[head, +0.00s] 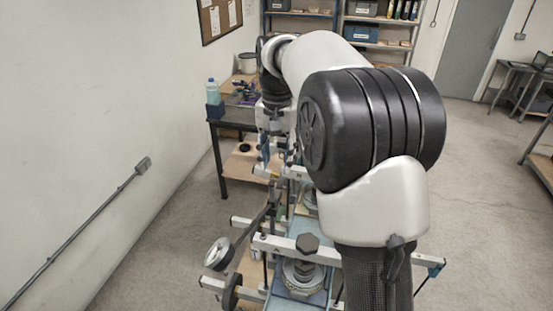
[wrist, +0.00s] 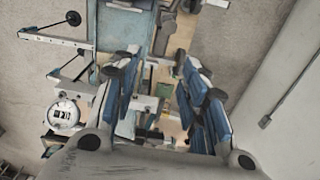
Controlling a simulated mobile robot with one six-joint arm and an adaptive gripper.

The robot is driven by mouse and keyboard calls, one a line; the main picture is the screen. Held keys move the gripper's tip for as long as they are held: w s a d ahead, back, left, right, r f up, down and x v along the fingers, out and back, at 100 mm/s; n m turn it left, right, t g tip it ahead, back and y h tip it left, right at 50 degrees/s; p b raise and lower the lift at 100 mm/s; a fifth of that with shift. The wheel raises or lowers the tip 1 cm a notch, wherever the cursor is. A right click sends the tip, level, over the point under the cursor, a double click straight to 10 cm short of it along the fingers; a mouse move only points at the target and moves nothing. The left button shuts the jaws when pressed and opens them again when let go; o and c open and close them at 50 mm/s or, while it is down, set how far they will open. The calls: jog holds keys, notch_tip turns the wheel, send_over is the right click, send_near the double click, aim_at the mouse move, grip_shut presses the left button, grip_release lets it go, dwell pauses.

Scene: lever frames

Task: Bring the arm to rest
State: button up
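My gripper (wrist: 156,62) shows in the wrist view with its two blue-padded fingers spread apart and nothing visible between them. It points down over the lever frames. In the head view my gripper (head: 275,122) hangs at the far end of my arm, partly hidden by the arm and hard to make out. The lever frames have pale beams (head: 275,244) on a blue-grey base (head: 292,291), and they also show in the wrist view (wrist: 55,40). Whether the fingers touch any part of them I cannot tell. My arm is raised and bent, and hides part of the frames.
A dark workbench (head: 232,124) stands against the left wall with a blue bottle (head: 213,91) on it. Shelves (head: 381,45) with boxes and binders stand at the back. A desk (head: 511,70) is at the right. Open concrete floor (head: 470,200) lies to the right.

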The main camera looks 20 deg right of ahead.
jog(key=s+a+r+n+t, duration=0.1)
jog(key=s+a+r+n, duration=0.15)
jog(key=s, duration=0.45)
jog(key=s+a+r+n+t, duration=0.1)
jog(key=s+r+t, duration=0.1)
jog(key=s+r, duration=0.35)
jog(key=s+a+f+n+t, duration=0.1)
jog(key=s+f+n, duration=0.15)
jog(key=s, duration=0.55)
jog(key=s+a+f+n+t, duration=0.1)
jog(key=s+f, duration=0.2)
jog(key=s, duration=0.4)
jog(key=s+f+b, duration=0.1)
jog(key=f+b, duration=0.8)
jog(key=f, duration=0.1)
jog(key=s+f+b, duration=0.1)
jog(key=f+b, duration=0.8)
jog(key=f, duration=0.1)
jog(key=s+f+b, duration=0.1)
jog(key=f+b, duration=0.8)
jog(key=f, duration=0.1)
jog(key=shift+d+f+b, duration=0.1)
jog(key=shift+f+b, duration=0.15)
jog(key=shift+b, duration=0.05)
